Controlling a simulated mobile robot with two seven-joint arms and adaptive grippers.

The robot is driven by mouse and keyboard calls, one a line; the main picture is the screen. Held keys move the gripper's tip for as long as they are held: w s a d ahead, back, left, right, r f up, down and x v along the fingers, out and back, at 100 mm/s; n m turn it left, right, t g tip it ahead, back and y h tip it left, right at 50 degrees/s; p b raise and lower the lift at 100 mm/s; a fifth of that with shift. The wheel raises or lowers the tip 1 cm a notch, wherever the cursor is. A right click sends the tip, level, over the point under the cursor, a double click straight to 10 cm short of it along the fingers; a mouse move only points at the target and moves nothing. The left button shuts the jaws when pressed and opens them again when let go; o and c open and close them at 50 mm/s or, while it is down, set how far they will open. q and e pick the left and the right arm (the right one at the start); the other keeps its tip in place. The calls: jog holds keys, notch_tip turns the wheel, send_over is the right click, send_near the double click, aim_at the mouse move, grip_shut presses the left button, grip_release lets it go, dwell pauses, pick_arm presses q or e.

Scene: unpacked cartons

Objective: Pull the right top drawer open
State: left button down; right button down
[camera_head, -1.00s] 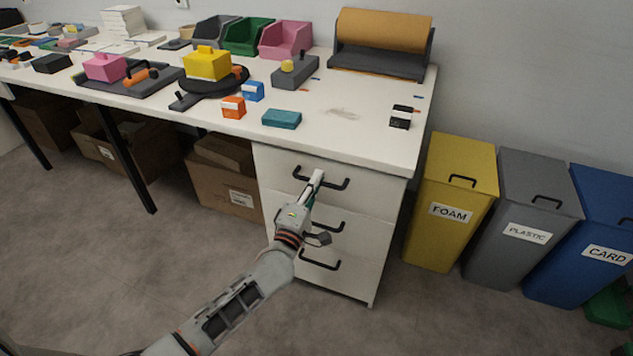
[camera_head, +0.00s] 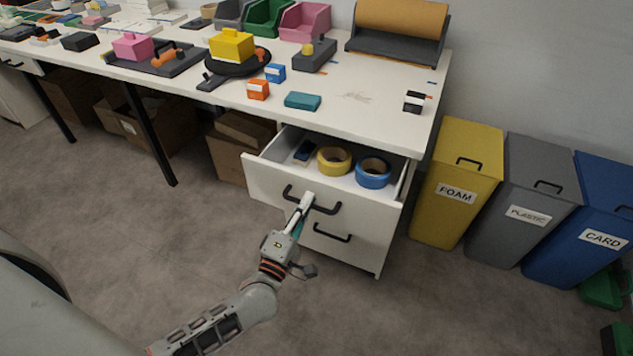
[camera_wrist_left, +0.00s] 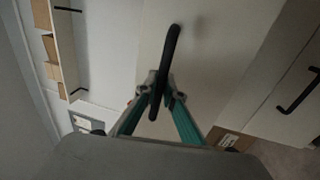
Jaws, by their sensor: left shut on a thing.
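The right top drawer (camera_head: 266,184) is pulled well out of the white cabinet under the bench. Its black bar handle (camera_head: 327,209) is on the drawer front. My left gripper (camera_head: 304,203) is shut on the handle near its middle. In the left wrist view the dark handle (camera_wrist_left: 172,55) stands between the teal fingers of my left gripper (camera_wrist_left: 158,95). Inside the drawer lie a yellow tape roll (camera_head: 334,160), a blue tape roll (camera_head: 373,173) and a small dark blue item (camera_head: 304,151). My right gripper is not in view.
A lower drawer handle (camera_head: 332,233) shows below the open drawer. Yellow foam (camera_head: 455,180), grey plastic (camera_head: 520,210) and blue card (camera_head: 590,215) bins stand right of the cabinet. Cardboard cartons (camera_head: 228,155) lie under the bench. The floor in front is clear.

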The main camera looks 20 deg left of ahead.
pick_arm(q)
jog(key=s+p, duration=0.2)
jog(key=s, duration=1.8)
jog(key=shift+s+a+p, duration=0.25)
jog(key=shift+a+p, duration=0.05)
jog(key=shift+a, duration=0.05)
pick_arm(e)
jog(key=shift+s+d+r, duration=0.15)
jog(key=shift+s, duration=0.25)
pick_arm(q)
jog(key=c, duration=2.2)
grip_release()
jog(key=shift+o, duration=0.2)
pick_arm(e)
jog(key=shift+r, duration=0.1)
pick_arm(q)
jog(key=s+f, duration=0.2)
jog(key=s, duration=0.9)
jog(key=shift+s+a, duration=0.2)
jog(key=shift+s, duration=0.2)
